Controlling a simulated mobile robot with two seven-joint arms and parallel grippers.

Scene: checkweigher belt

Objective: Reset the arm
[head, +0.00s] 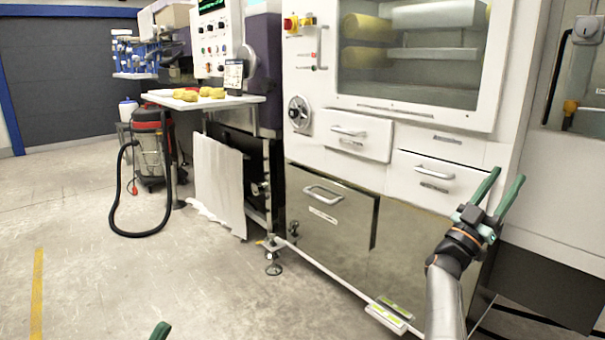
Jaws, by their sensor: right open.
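My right gripper (498,193) is in the head view at the right. Its two green fingers point up and are spread apart, with nothing between them. It is in front of the lower drawers of the large white machine (408,115). My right arm comes up from the bottom edge below it. Only a green tip of my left gripper (160,331) shows at the bottom edge. The rest of it is out of frame, so its jaw state is hidden.
A white table (240,100) with yellow items (200,94) stands back left. A vacuum cleaner (150,150) with a black hose is on the floor beside it. A small tray-like piece (388,316) lies low by the machine. The concrete floor at left is clear.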

